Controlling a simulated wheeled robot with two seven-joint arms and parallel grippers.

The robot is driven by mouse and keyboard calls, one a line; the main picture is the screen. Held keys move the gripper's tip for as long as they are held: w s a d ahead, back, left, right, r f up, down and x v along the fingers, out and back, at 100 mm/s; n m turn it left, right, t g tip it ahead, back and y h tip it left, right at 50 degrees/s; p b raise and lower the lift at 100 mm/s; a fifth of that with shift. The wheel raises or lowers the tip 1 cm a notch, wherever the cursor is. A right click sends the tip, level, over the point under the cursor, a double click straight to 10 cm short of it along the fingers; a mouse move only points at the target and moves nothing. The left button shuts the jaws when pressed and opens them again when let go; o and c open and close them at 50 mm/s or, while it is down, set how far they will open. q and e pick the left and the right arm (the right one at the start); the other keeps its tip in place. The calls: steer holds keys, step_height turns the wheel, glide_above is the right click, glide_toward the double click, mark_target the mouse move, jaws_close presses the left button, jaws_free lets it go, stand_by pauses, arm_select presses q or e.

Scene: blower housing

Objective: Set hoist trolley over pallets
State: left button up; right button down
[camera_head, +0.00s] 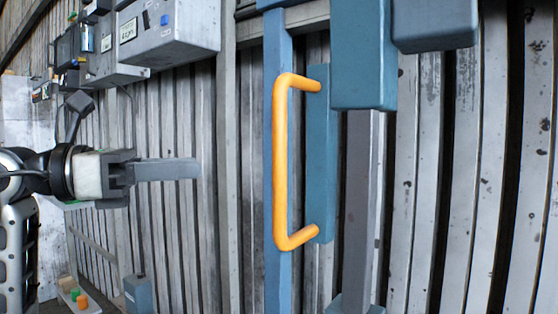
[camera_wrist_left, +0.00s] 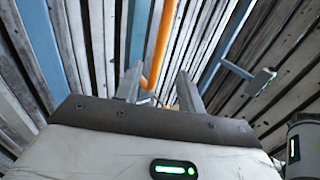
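A yellow-orange bar handle (camera_head: 281,165) is fixed to a blue-teal plate (camera_head: 320,150) in the middle of the head view. I take it as the trolley's handle. A larger blue block (camera_head: 362,60) is up and right of it. My left gripper (camera_head: 190,168) points right, left of the handle, with a visible gap between. In the left wrist view, its two fingers (camera_wrist_left: 159,72) stand apart with nothing held. The handle (camera_wrist_left: 160,45) shows beyond and between them; its depth is hard to judge. My right gripper is not in view. I cannot make out pallets for certain.
Grey boxes (camera_head: 165,35) are mounted at upper left. A small tray (camera_head: 90,309) with coloured blocks and a grey-blue box (camera_head: 138,294) are at lower left. A grey slatted surface (camera_head: 470,180) fills the background. Blue posts stand near the handle.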

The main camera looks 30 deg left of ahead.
arm_select(q)
steer(key=p+x, duration=0.3)
steer(key=x, duration=1.1)
steer(key=shift+d, duration=0.1)
steer(key=shift+p, duration=0.3)
jaws_close()
